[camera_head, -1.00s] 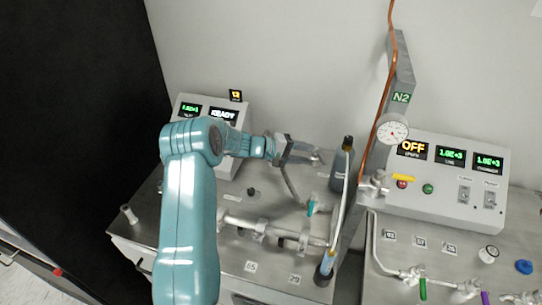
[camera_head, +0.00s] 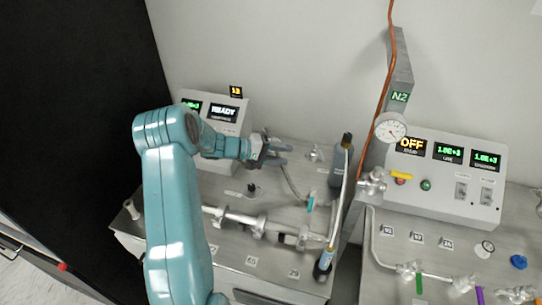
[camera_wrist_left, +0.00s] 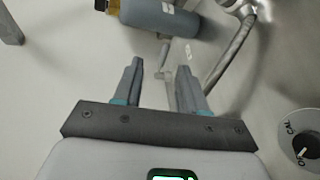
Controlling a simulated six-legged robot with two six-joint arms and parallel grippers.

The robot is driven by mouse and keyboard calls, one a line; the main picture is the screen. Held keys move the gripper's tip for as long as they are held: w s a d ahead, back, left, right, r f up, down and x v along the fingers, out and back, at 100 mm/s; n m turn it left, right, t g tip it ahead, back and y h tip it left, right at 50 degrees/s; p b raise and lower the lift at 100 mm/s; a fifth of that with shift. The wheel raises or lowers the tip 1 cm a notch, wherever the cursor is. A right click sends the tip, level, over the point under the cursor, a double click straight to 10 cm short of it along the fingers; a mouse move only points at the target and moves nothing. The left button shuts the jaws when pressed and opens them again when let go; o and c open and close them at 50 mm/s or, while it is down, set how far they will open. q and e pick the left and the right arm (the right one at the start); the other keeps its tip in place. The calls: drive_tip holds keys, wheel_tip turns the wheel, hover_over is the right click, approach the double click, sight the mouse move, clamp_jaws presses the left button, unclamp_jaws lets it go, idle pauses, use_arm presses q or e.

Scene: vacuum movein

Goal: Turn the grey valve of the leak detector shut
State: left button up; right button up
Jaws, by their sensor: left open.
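A small grey valve (camera_head: 315,153) stands on the bench near the back wall, left of a dark grey bottle. In the left wrist view a small pale grey fitting (camera_wrist_left: 166,72), which looks like this valve, shows beyond and between the fingertips. My left gripper (camera_head: 285,152) is open and empty, its fingers pointing right towards the valve with a gap between. Its two fingers (camera_wrist_left: 160,75) also show apart in the left wrist view. The leak detector box (camera_head: 222,120) with a READY screen stands behind my left arm, which hides part of it. My right gripper is not seen.
The bottle (camera_head: 338,170) stands close right of the valve. A hose (camera_head: 290,182) and a metal pipe run (camera_head: 235,217) lie in front. A black knob (camera_head: 251,188) is on the bench. A grey post (camera_head: 398,75) and a control box (camera_head: 450,190) stand at right.

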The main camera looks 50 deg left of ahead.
use_arm(q)
drive_tip(key=s, duration=0.3)
drive_tip(key=shift+s+a+r, duration=0.15)
drive_tip(key=shift+a+r, duration=0.15)
drive_tip(key=shift+a, duration=0.05)
drive_tip(key=shift+f, duration=0.1)
